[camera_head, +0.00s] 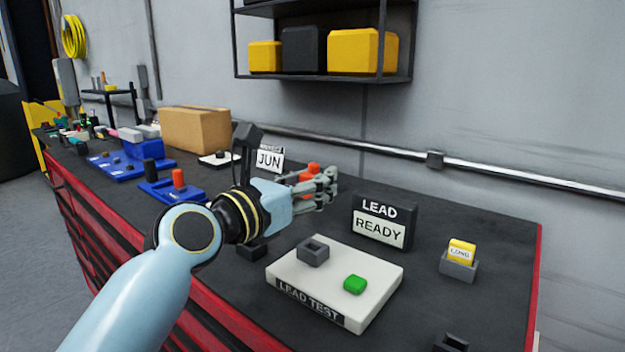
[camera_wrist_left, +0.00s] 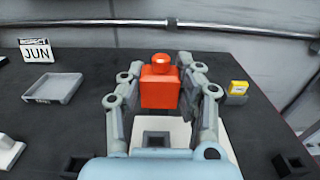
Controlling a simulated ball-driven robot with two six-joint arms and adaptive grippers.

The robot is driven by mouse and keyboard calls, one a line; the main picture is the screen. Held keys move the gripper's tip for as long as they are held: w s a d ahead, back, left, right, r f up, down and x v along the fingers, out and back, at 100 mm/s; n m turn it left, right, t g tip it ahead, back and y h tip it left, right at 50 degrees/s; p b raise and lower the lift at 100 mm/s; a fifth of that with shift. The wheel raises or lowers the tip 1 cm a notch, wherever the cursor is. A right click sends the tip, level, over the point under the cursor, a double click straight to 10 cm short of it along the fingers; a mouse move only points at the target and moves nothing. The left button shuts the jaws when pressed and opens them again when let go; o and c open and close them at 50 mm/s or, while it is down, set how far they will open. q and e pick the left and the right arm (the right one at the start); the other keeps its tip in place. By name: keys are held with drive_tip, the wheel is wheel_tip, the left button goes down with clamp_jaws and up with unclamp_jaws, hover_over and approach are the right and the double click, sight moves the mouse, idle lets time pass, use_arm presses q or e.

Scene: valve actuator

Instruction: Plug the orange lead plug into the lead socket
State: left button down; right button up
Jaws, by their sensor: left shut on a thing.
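My left gripper (camera_head: 322,188) is shut on the orange lead plug (camera_head: 310,171), holding it above the bench. In the left wrist view the plug (camera_wrist_left: 160,87) sits between the two fingers of the gripper (camera_wrist_left: 161,92). The lead socket is a grey square block with a dark opening (camera_head: 313,251) on the white lead test board (camera_head: 380,266). In the head view the plug is behind and above the socket, apart from it. In the left wrist view the socket (camera_wrist_left: 155,139) shows below the plug, partly hidden by my wrist. My right gripper is not in view.
A green button (camera_head: 355,284) is on the board. A LEAD READY sign (camera_head: 382,222) stands behind it. A yellow block in a grey holder (camera_head: 459,260) is to the right. A cardboard box (camera_head: 194,129) and blue fixtures (camera_head: 130,165) are at the left.

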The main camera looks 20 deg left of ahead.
use_arm(q)
drive_tip(key=shift+r, duration=0.1)
drive_tip(key=shift+p, duration=0.35)
wheel_tip(320, 180, down, 4)
drive_tip(key=b, duration=0.3)
drive_tip(key=shift+f+b, duration=0.35)
drive_tip(key=shift+f, duration=0.65)
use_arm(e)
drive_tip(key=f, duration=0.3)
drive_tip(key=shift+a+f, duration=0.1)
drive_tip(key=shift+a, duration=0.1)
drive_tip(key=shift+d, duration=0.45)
use_arm(q)
drive_tip(key=shift+r, duration=0.1)
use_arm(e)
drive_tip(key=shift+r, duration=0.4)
use_arm(q)
drive_tip(key=shift+p, duration=0.5)
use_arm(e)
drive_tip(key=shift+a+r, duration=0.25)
